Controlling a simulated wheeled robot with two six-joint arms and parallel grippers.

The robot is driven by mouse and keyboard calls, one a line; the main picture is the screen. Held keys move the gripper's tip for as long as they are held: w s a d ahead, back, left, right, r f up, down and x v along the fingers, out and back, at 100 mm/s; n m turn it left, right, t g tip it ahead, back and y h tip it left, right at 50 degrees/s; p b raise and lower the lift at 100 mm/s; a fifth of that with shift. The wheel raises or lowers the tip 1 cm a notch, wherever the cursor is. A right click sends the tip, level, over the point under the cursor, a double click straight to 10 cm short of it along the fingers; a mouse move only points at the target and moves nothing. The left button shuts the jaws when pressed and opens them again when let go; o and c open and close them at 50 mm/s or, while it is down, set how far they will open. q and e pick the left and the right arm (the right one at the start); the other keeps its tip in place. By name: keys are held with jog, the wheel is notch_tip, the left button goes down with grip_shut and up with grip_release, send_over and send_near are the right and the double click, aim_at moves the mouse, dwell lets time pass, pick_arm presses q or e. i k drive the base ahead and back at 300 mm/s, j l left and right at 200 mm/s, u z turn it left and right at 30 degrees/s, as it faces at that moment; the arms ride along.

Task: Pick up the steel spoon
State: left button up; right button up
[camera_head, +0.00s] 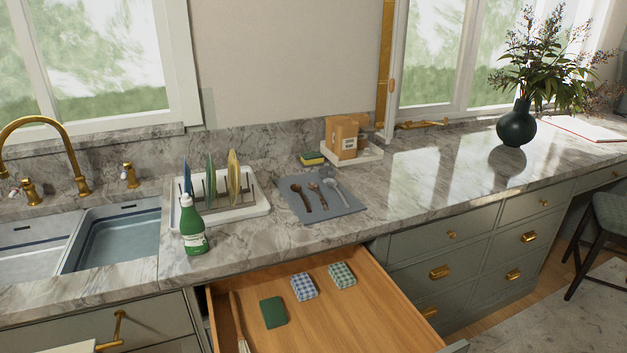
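The steel spoon (338,191) is silver-grey and lies on a flat grey mat (332,208) on the marble counter. It is the rightmost of three utensils in a row. A dark brown utensil (302,198) lies at the left of the mat, and a smaller brown one (318,195) lies between them. The spoon is uncovered, with nothing on top of it. Neither of my grippers can be made out in the head view.
An open wooden drawer (350,318) juts out below the mat, holding folded cloths and a long-handled item. A dish rack (255,208) and green bottle (193,228) stand left. A tray with boxes (345,138) is behind.

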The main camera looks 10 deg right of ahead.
aim_at(312, 185)
jog(key=i+l+u, duration=0.15)
jog(key=l, duration=0.4)
jog(key=i+l+u, duration=0.15)
jog(key=l, duration=0.4)
jog(key=i+l+u, duration=0.15)
jog(key=l, duration=0.4)
jog(key=i+l+u, duration=0.15)
jog(key=l, duration=0.45)
jog(key=l+u, duration=0.15)
jog(key=l, duration=0.45)
jog(key=i, duration=0.05)
